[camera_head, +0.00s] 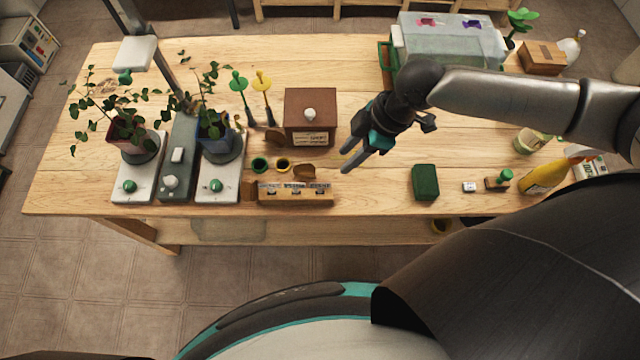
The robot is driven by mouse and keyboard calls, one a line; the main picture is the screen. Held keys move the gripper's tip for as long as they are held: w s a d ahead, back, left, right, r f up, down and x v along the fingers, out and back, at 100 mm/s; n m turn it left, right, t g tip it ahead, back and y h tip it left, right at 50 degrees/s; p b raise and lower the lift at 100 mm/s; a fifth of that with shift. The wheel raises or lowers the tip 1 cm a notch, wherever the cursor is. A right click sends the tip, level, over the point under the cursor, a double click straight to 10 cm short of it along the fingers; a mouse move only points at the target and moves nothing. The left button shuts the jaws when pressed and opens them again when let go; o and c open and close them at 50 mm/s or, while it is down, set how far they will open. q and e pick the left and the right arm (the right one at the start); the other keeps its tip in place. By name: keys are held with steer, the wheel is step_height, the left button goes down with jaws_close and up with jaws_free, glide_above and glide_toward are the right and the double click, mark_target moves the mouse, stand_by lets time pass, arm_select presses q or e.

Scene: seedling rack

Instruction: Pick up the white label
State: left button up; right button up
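Other pale labels show on the front of the wooden rack (295,200) and on the brown box (311,112). My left gripper is out of view.
A green block (425,182) lies between my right gripper and the white piece. Potted plants (128,128) stand at left. The table (400,205) is bare around the green block.

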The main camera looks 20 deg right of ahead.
glide_above(320, 187)
steer(key=d, duration=0.2)
steer(key=f, duration=0.7)
steer(key=shift+d+f+b, duration=0.2)
steer(key=shift+f+b, duration=0.1)
steer(key=shift+f, duration=0.05)
steer(key=shift+a+x, duration=0.2)
steer(key=shift+x, duration=2.45)
steer(key=shift+s, duration=0.15)
jaws_close()
